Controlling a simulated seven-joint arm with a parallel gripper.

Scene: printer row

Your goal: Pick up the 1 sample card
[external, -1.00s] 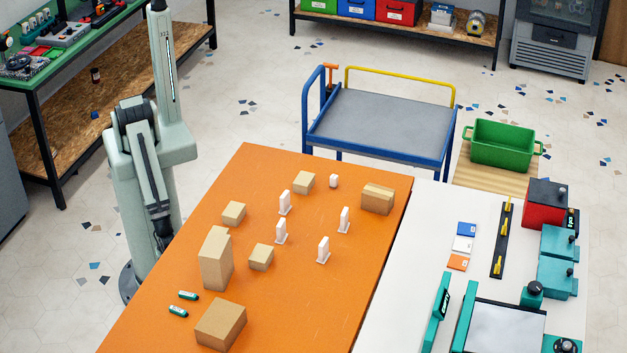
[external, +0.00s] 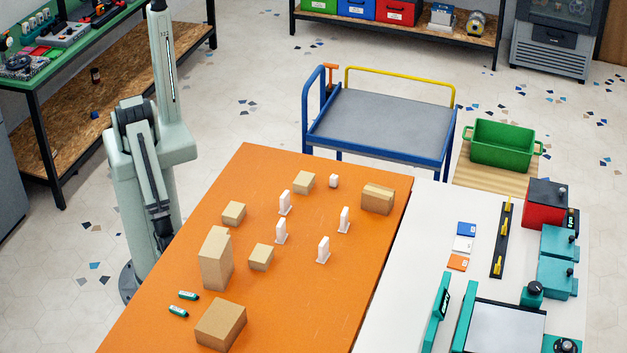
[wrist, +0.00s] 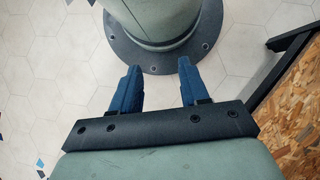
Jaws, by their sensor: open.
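Three small flat cards lie in a column on the white table at the right of the external view: a blue card (external: 467,229), a white card (external: 462,244) and an orange card (external: 458,262). Their print is too small to read, so I cannot tell which is marked 1. My gripper (wrist: 160,78) shows in the wrist view with its two blue fingers apart and nothing between them. It hangs beside my own base over the floor, far from the cards. In the external view my arm is folded at the left and the fingertips cannot be made out.
The orange table (external: 190,270) holds several cardboard boxes, several upright white holders and two green cylinders. A black strip with yellow pieces (external: 501,240) and teal machines (external: 557,277) stand right of the cards. A blue cart (external: 390,120) is behind.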

